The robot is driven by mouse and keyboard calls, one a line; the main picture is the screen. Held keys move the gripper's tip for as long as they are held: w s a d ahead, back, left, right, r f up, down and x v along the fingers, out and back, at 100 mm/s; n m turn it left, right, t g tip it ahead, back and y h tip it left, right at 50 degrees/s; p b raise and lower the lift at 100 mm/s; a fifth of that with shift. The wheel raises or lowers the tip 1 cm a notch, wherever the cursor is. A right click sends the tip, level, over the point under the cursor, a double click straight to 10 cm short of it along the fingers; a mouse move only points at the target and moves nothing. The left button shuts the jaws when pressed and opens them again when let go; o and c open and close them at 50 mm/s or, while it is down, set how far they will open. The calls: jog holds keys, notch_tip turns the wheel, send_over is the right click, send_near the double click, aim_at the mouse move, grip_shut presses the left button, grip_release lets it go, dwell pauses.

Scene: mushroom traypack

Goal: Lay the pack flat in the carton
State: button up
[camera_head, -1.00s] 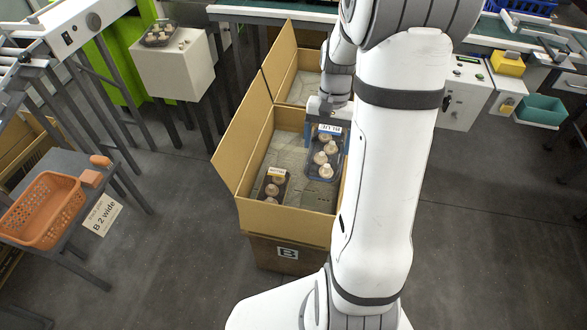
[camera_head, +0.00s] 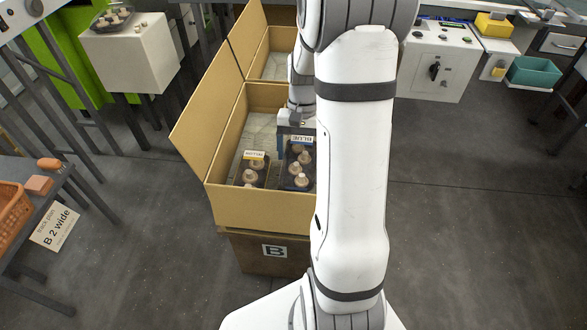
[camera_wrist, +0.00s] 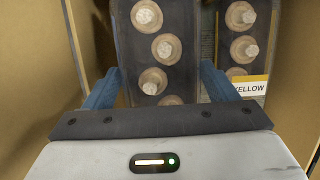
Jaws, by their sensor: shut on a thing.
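The carton (camera_head: 262,208), marked B below its front, stands open with its left flap up. My gripper (camera_head: 297,128) is inside it, shut on the blue-labelled pack (camera_head: 300,167), a dark tray of several mushrooms. In the wrist view the blue fingers of my gripper (camera_wrist: 160,88) sit on both sides of this pack (camera_wrist: 141,47). A yellow-labelled pack (camera_head: 251,170) lies in the carton just left of it, and shows on the right in the wrist view (camera_wrist: 241,50). I cannot tell whether the held pack touches the carton floor. My arm hides the carton's right side.
A second open compartment (camera_head: 278,62) lies behind. A white stand (camera_head: 130,55) with a mushroom tray is at the upper left. A control box (camera_head: 437,68) stands to the right.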

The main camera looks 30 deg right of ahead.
notch_tip(320, 180, down, 7)
jog(key=shift+b, duration=1.1)
jog(key=shift+f, duration=0.15)
jog(key=o, duration=1)
jog(key=shift+c, duration=0.2)
